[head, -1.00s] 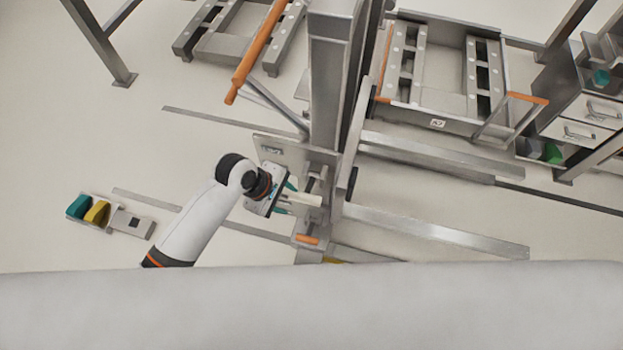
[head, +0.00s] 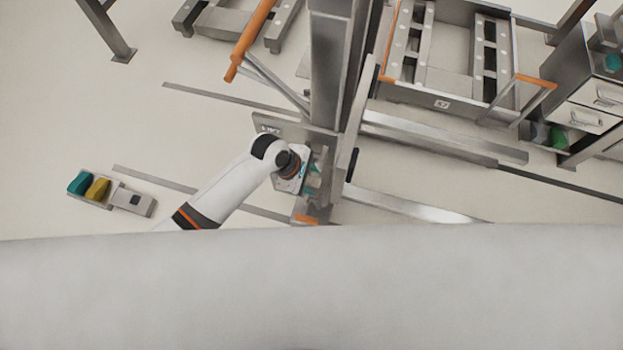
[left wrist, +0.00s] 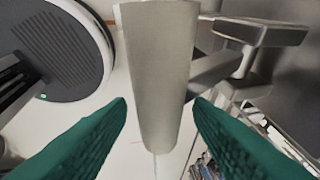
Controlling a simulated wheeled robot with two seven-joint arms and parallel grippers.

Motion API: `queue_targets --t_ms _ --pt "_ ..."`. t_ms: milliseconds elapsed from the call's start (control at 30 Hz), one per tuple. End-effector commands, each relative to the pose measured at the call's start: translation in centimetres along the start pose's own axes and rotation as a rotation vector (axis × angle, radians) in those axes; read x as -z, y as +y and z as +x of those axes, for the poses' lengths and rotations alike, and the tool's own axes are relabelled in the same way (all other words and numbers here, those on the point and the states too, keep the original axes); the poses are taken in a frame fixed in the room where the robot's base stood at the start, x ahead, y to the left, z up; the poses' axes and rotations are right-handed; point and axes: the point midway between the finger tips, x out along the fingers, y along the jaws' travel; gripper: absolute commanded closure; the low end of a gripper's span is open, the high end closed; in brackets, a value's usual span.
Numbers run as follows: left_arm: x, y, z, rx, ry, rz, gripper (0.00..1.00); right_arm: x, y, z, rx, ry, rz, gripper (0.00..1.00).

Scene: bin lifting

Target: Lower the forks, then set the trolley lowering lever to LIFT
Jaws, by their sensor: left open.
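The lifting trolley's grey mast (head: 328,85) stands upright in the head view, with long metal forks (head: 425,206) reaching right, low near the floor. My left gripper (head: 313,180) is at the plate beside the mast's foot. In the left wrist view its green fingers (left wrist: 160,120) are open, one on each side of a pale, rounded lever handle (left wrist: 158,70). No clear contact shows. In the head view the gripper hides this handle. A small label (head: 269,129) on the plate is too small to read surely. My right gripper is not in view.
An orange push handle (head: 252,38) stands left of the mast. An orange-tipped part (head: 306,219) sits at the plate's lower edge. A metal rack (head: 440,104) stands behind the forks, with drawers (head: 590,105) at right. A small tray with coloured blocks (head: 112,194) lies at left.

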Motion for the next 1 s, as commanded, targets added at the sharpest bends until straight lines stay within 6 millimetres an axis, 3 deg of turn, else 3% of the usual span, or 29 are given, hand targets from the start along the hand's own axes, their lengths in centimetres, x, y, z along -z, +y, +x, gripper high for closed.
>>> queue_targets --t_ms 133,433,700,1000 --pt "0.03 -0.03 1.03 0.001 0.000 0.001 0.53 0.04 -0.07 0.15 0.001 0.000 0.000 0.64" --pt "0.01 -0.01 1.20 0.001 0.000 0.001 0.53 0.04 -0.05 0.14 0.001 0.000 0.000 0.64" --pt "-0.02 0.00 1.18 0.001 -0.001 0.001 0.97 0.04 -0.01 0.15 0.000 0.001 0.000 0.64" --pt "-0.08 0.10 1.23 0.010 -0.001 0.004 1.00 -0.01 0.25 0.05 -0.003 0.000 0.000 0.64"
